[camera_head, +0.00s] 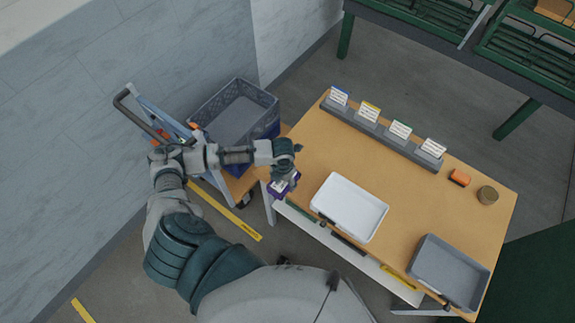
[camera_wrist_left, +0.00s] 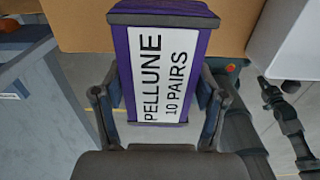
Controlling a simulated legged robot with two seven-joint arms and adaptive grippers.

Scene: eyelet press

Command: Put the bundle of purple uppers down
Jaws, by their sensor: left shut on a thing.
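The bundle of purple uppers (camera_wrist_left: 187,112) is a purple block with a white label reading "PELLUNE 10 PAIRS". My left gripper (camera_wrist_left: 158,118) is shut on it, with one finger on each side. In the head view the bundle (camera_head: 279,188) shows small and partly hidden under my left gripper (camera_head: 285,178). It is at the left edge of the wooden table (camera_head: 309,158), left of the white tray. I cannot tell whether it touches the table. My right gripper does not show clearly in the head view.
A white tray (camera_head: 349,207) and a grey tray (camera_head: 449,271) stand on the table. A rack with several label cards (camera_head: 380,134) runs along its back edge. An orange object (camera_head: 459,177) and a brown round tin (camera_head: 488,195) stand at right. A blue-grey crate (camera_head: 272,117) sits on a trolley at left.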

